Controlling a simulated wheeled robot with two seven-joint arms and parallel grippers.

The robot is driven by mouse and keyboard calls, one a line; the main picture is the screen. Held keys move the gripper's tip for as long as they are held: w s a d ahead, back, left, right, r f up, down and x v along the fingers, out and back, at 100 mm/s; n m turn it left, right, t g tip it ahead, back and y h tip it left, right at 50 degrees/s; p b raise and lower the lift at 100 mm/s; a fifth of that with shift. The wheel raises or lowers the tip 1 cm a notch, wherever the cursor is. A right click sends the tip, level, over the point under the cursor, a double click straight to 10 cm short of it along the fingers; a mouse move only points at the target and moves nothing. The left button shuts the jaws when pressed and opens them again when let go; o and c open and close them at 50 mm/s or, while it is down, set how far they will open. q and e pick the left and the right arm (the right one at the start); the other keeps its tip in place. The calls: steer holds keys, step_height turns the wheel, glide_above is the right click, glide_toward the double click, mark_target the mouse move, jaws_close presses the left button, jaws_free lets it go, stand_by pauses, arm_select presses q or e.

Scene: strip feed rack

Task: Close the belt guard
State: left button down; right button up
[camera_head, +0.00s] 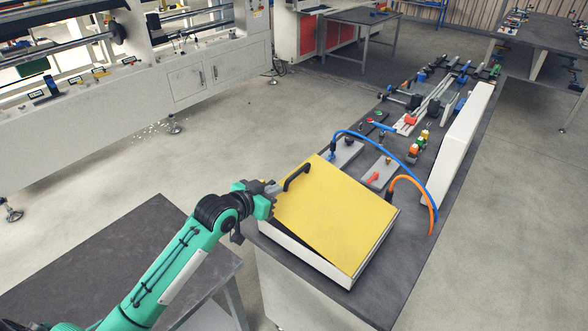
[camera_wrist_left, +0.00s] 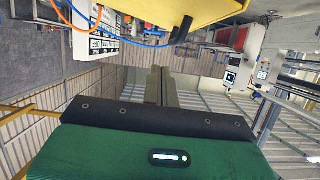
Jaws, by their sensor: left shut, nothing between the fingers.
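The belt guard is a yellow lid (camera_head: 335,215) with a black bar handle (camera_head: 296,176), on a low white box (camera_head: 310,262) at the near end of the dark bench. The lid sits tilted, with a dark wedge-shaped gap between it and the box along the near side. My left gripper (camera_head: 272,189) is shut and empty beside the lid's left edge, close to the handle; I cannot tell if it touches. In the left wrist view the shut fingers (camera_wrist_left: 160,86) are below the lid (camera_wrist_left: 175,10) and its handle (camera_wrist_left: 182,30), apart from both. My right gripper is not in view.
A blue hose (camera_head: 385,136) and an orange hose (camera_head: 411,181) arch behind the lid. A white panel (camera_head: 458,143) stands along the bench's right edge. A dark table (camera_head: 120,255) lies under my left arm. Open floor separates the bench from the machine (camera_head: 130,110) at left.

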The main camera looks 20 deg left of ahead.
arm_select(q)
steer(key=w+a+r+t, duration=0.1)
steer(key=w+r, duration=0.2)
steer(key=r, duration=0.1)
steer(key=p, duration=0.4)
glide_above(294, 175)
steer(key=shift+s+f, duration=0.2)
steer(key=shift+f, duration=0.7)
steer(key=f+p, duration=0.1)
steer(key=f, duration=0.2)
steer(key=shift+w+f, duration=0.15)
steer(key=shift+w, duration=0.05)
steer(key=shift+f, duration=0.6)
